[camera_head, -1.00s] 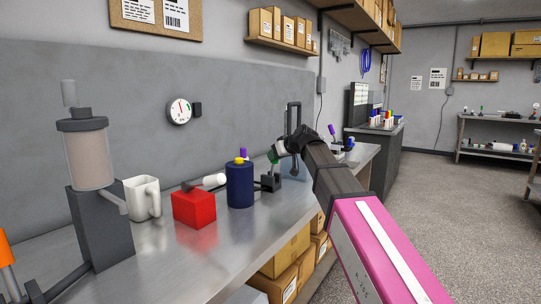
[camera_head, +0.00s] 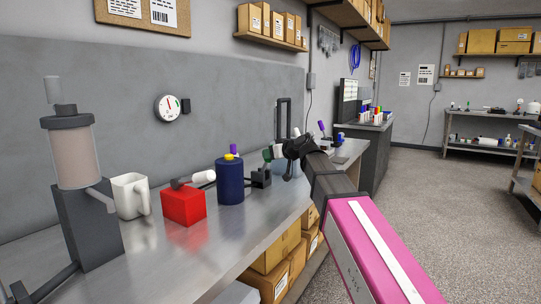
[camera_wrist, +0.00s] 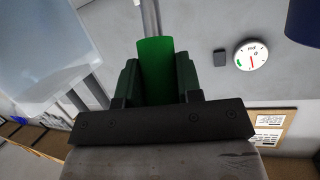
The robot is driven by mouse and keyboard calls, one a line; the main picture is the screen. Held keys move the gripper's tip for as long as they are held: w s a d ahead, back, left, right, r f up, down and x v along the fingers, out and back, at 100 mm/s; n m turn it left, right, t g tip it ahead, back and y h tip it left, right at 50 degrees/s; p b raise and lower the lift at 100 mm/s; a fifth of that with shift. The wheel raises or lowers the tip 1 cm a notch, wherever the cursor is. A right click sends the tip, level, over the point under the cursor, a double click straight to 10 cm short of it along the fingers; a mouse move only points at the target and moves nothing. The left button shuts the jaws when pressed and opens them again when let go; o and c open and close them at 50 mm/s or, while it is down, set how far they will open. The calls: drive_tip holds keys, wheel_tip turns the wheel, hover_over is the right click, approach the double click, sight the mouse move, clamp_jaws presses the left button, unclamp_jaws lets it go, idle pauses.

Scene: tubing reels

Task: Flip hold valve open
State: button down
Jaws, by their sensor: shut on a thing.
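The valve looks like a small black block (camera_head: 261,178) on the bench, just right of the blue cylinder, with a green handle (camera_head: 267,155) above it. I cannot make out the lever joint or its exact angle. My gripper (camera_head: 279,152) reaches in from the right, at the handle. In the wrist view the green handle (camera_wrist: 156,68) stands between the two dark fingers, and my gripper (camera_wrist: 158,85) is shut on it. The gripper and arm hide part of the bench behind.
A blue cylinder (camera_head: 230,184) with a yellow cap stands left of the valve. Further left are a red block (camera_head: 183,206), a white mug (camera_head: 129,196) and a tall grey pump-like unit (camera_head: 80,205). A dark upright frame (camera_head: 283,112) stands behind. The bench front is clear.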

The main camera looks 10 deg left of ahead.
drive_tip(key=c, duration=0.8)
unclamp_jaws()
drive_tip(key=shift+d, duration=0.1)
drive_tip(key=shift+s, duration=0.1)
drive_tip(key=v, duration=1)
drive_tip(key=shift+s+d+r, duration=0.1)
drive_tip(key=shift+s+d, duration=0.1)
drive_tip(key=shift+d, duration=0.15)
